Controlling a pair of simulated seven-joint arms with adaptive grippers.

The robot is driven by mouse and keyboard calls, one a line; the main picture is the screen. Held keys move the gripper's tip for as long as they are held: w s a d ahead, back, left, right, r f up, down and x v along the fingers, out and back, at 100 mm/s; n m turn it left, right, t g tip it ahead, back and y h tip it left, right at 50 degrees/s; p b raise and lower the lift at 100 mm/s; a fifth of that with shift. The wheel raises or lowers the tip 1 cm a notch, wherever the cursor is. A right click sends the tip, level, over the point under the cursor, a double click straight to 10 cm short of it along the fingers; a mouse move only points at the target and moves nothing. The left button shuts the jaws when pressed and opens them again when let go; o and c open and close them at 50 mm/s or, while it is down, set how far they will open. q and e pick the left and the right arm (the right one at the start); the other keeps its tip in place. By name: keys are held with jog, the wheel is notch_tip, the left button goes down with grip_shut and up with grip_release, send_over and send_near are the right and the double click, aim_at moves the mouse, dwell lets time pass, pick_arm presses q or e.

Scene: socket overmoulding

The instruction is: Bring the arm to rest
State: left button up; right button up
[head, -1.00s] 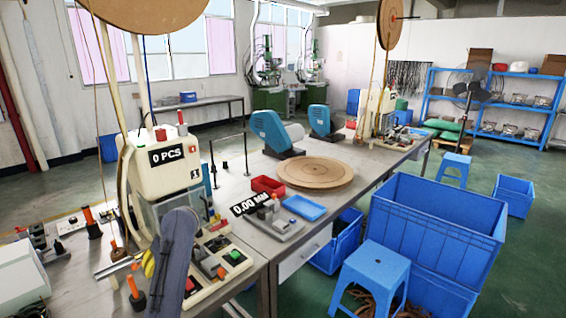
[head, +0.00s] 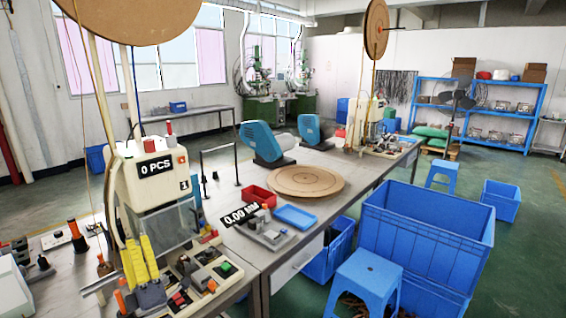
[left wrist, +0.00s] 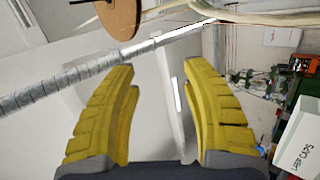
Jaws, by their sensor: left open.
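My left gripper (head: 138,243) is at the lower left of the head view, in front of the white machine (head: 147,180) with the "0 PCS" sign. Its yellow fingers point upward. In the left wrist view the two yellow fingers (left wrist: 158,80) stand wide apart with nothing between them. A ribbed silver rod (left wrist: 90,75) crosses behind the fingers in that view; I see no contact with it. My right gripper is in neither view.
A control panel with buttons (head: 203,287) lies right of my left gripper. Blue crates (head: 425,230) and a blue stool (head: 366,280) stand on the floor at right.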

pick_arm(q)
jog(key=s+d+f+m+h, duration=0.2)
jog(key=d+f+m+h, duration=0.5)
jog(key=m+h, duration=0.4)
jog(key=s+d+f+m+h, duration=0.1)
jog(key=d+f+m+h, duration=0.4)
jog(key=d+m+h, duration=0.55)
jog(key=s+f+m+g+y, duration=0.2)
jog(key=s+f+m+g, duration=0.5)
jog(key=f, duration=0.6)
jog(key=s+a+f+m+g+y, duration=0.1)
jog(key=s+a+f+g+y, duration=0.25)
jog(key=s+a, duration=0.4)
jog(key=s+a+f+m+g+y, duration=0.1)
jog(key=s+a+f+g+y, duration=0.3)
jog(key=s, duration=0.7)
jog(key=s+d+f+g+h, duration=0.1)
jog(key=d+f, duration=0.1)
jog(key=f, duration=1.4)
jog(key=s+d+f+g+h, duration=0.1)
jog(key=d+f+h, duration=0.15)
jog(key=f, duration=1.25)
jog(key=s+f+n+g, duration=0.3)
jog(key=s+f+n, duration=0.1)
jog(key=s+f, duration=1.7)
jog(key=shift+s+d+f+h, duration=0.15)
jog(key=shift+s+f+h, duration=0.15)
jog(key=shift+s+h, duration=0.25)
